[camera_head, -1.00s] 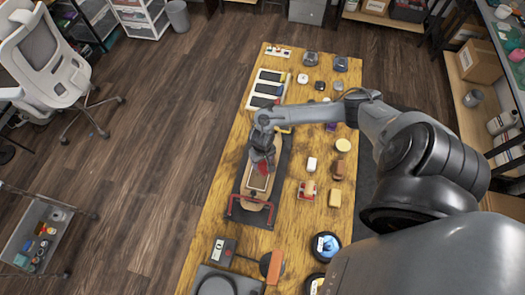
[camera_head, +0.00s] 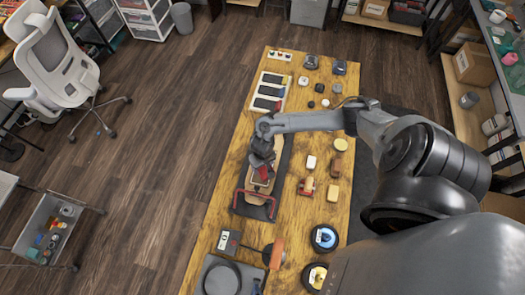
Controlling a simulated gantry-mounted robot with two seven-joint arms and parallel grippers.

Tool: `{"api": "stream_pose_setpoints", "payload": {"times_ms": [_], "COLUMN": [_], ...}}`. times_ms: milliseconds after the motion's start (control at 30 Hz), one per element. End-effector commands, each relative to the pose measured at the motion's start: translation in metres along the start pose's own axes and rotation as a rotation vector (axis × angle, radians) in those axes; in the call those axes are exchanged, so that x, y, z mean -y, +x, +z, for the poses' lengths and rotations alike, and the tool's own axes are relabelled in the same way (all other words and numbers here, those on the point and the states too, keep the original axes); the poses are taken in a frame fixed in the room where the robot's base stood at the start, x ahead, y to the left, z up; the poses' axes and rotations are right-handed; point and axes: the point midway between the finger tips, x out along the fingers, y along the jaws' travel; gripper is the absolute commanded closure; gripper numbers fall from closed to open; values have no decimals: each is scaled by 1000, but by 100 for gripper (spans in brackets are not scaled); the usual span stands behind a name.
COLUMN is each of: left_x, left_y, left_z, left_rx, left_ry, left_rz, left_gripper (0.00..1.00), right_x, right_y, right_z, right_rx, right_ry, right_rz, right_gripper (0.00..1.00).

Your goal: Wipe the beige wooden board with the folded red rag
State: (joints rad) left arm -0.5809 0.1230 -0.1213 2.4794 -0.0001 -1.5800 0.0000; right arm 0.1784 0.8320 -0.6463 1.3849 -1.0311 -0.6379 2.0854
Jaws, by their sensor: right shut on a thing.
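My right gripper (camera_head: 263,168) points down over the board and is shut on the folded red rag (camera_head: 264,174). The rag is at the board's surface; I cannot tell whether it touches. The gripper and wrist hide the far part of the board. My left gripper is not in view.
Right of the board lie a white block (camera_head: 311,162), a red-and-tan tool (camera_head: 307,186) and a yellow block (camera_head: 333,193). A grey device (camera_head: 221,275) and two round containers (camera_head: 325,238) stand nearer. Bare bench lies left of the mat.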

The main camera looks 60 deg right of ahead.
Motion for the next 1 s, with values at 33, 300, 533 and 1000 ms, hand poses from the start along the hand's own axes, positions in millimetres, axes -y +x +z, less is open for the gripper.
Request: {"api": "stream_pose_setpoints", "payload": {"times_ms": [33, 300, 533, 1000], "left_x": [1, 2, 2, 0], "left_y": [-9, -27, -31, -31], "left_z": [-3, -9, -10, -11], "left_rx": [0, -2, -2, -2], "left_ry": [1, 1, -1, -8], "left_rz": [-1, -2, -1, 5], "left_gripper": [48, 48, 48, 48], "right_x": [0, 2, 8, 9], "right_y": [-9, -26, -42, -44], "right_z": [0, -2, -3, -3], "right_rx": [-1, -2, -2, -2], "right_ry": [1, -3, -15, -2], "right_rz": [0, -2, 0, 0], "right_gripper": [61, 61, 61, 61]}}
